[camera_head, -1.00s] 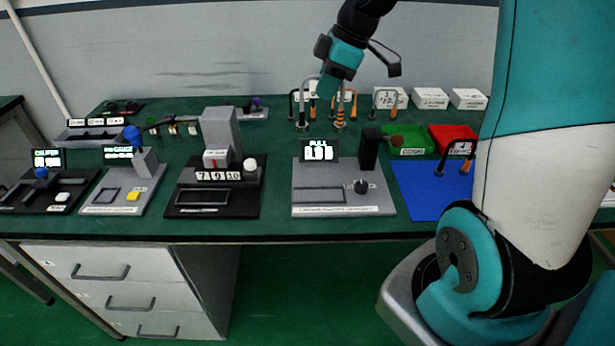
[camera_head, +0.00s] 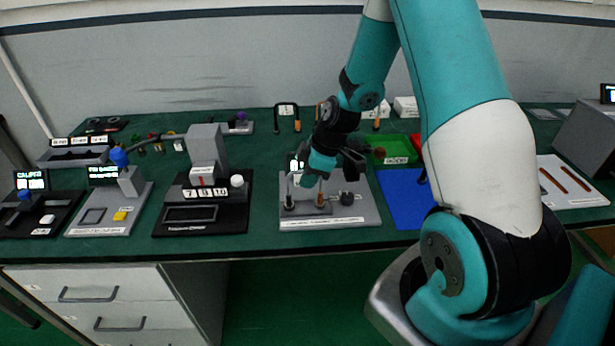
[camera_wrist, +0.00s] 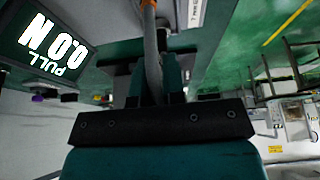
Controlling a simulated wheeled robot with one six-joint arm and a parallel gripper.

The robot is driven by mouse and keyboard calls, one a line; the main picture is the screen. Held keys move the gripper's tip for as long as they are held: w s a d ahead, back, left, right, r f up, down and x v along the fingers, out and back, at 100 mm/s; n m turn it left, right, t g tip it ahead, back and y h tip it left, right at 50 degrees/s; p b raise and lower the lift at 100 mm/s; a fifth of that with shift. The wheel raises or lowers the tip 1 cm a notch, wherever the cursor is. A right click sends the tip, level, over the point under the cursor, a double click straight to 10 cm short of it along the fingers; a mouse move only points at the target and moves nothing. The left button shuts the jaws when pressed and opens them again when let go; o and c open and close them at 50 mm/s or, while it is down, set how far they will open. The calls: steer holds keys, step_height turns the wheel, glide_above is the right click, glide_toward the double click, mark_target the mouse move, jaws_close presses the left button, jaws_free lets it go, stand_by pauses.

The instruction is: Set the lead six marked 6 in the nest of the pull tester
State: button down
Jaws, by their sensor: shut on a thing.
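The pull tester (camera_head: 355,215) is a grey plate at the front of the bench, with its nest (camera_head: 305,210) on the left half. Its lit display is partly hidden behind my arm; in the wrist view the display (camera_wrist: 48,45) reads PULL 0.0 N. My gripper (camera_head: 310,178) is over the nest and shut on a lead (camera_head: 320,194). The lead's two ends hang down at the nest, one dark, one orange. I cannot tell whether they touch it. The lead also shows as a grey and orange cable in the wrist view (camera_wrist: 151,45). No 6 is readable on it.
A black knob (camera_head: 347,199) and a dark post stand right of the nest. A blue mat (camera_head: 402,195) and a green tray (camera_head: 392,148) lie further right. A black press (camera_head: 205,210) stands left. Another lead (camera_head: 287,107) stands at the back.

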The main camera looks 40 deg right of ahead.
steer(key=shift+f, duration=0.2)
steer(key=shift+f, duration=0.1)
steer(key=c, duration=1.2)
jaws_free()
steer(key=shift+d+r, duration=0.15)
steer(key=shift+r, duration=0.3)
steer(key=a+b+v, duration=0.1)
steer(key=b+v, duration=0.1)
steer(key=v, duration=0.9)
steer(key=s+a+r+m+g, duration=0.1)
steer(key=s+a+r, duration=0.2)
steer(key=a, duration=0.4)
steer(key=s+a+r, duration=0.3)
steer(key=a, duration=0.5)
steer(key=s+a+r+m+g, duration=0.1)
steer(key=s+a+r+m, duration=0.2)
steer(key=s+a, duration=0.7)
steer(key=s, duration=0.4)
steer(key=shift+r+y, duration=0.2)
steer(key=shift+y, duration=0.1)
